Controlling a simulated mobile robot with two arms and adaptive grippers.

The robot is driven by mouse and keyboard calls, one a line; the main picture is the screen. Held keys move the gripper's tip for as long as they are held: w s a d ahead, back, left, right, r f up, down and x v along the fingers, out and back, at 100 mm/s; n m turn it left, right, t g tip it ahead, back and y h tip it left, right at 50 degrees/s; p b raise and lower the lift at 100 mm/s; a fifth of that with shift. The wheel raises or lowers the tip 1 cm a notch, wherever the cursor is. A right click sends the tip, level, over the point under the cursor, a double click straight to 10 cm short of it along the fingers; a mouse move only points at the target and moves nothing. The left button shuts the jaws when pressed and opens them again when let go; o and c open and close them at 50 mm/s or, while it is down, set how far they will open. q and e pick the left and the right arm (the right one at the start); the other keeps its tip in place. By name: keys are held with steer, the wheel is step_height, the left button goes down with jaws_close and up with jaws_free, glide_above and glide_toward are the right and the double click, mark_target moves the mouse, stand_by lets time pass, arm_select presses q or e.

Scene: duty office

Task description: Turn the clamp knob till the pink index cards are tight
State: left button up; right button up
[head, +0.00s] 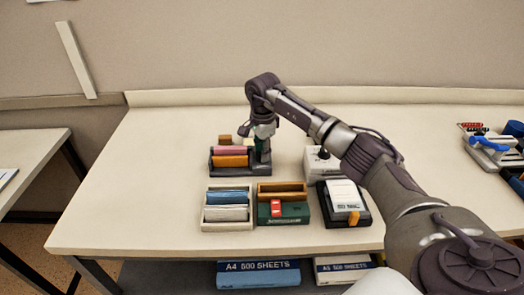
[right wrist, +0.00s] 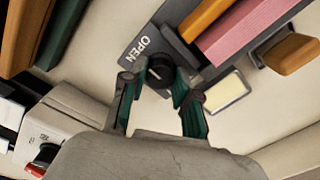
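The pink index cards (head: 232,150) stand in a dark grey card clamp (head: 228,174) at the back middle of the table, behind an orange block; they also show in the right wrist view (right wrist: 248,28). The black clamp knob (right wrist: 160,70) sits on the clamp's end plate, beside the word OPEN. My right gripper (right wrist: 157,78) points down over this end, with one finger on each side of the knob. I cannot tell whether the fingers touch it. In the head view the gripper (head: 264,146) hides the knob. My left gripper is not in view.
A tray of blue and white cards (head: 228,221), a green box with a red part (head: 284,214) and a black-based white device (head: 345,197) stand in front. A white box (head: 318,163) is right of the clamp. The table's left side is clear.

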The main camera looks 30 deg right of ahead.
jaws_close()
steer(key=m, duration=1.2)
stand_by(0.3)
steer(key=shift+m, duration=0.4)
steer(key=shift+w+r, duration=0.1)
steer(key=shift+o, duration=2.4)
jaws_free()
